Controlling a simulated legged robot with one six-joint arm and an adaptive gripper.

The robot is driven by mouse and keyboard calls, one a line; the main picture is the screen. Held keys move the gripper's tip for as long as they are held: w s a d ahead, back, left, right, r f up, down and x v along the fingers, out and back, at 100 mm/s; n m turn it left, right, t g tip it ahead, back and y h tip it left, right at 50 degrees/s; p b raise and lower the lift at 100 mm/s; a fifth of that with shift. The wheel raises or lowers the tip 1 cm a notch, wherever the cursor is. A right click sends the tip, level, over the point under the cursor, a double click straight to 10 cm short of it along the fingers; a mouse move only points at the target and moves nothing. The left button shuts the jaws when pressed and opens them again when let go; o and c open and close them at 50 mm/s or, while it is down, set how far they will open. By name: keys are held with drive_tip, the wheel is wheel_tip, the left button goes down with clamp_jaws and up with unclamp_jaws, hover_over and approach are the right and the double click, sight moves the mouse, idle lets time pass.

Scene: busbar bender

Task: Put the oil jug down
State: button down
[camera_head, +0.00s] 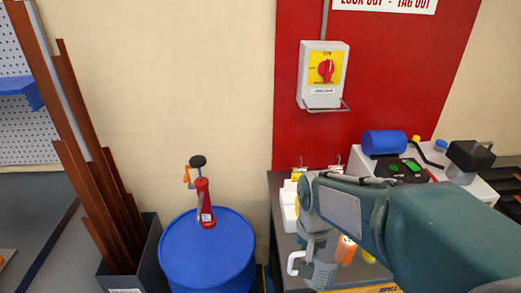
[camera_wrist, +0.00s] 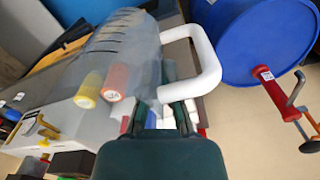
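The oil jug is a grey, translucent vessel with dark marks on its side and a white loop handle. In the wrist view the jug (camera_wrist: 130,45) fills the upper middle, its handle (camera_wrist: 208,60) to the right. In the head view the jug (camera_head: 320,273) hangs below my wrist, by the left part of the dark bench (camera_head: 285,238). My gripper (camera_wrist: 165,112) appears shut on the jug by the handle side; the exact contact is partly hidden. Whether the jug's base touches anything is not visible.
A blue drum (camera_head: 205,255) with a red hand tool (camera_head: 205,205) stands left of the bench. Orange (camera_head: 346,247) and yellow (camera_head: 368,257) capped items are close right of the jug. The grey machine (camera_head: 430,170) is at the back right. Metal bars (camera_head: 95,190) lean left.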

drive_tip(key=w+d+f, duration=0.1)
drive_tip(key=w+f, duration=0.1)
drive_tip(key=w, duration=0.6)
drive_tip(key=w+d+f, duration=0.1)
drive_tip(key=w+f, duration=0.1)
drive_tip(key=w, duration=0.7)
drive_tip(key=shift+w, duration=0.3)
drive_tip(key=shift+a, duration=0.1)
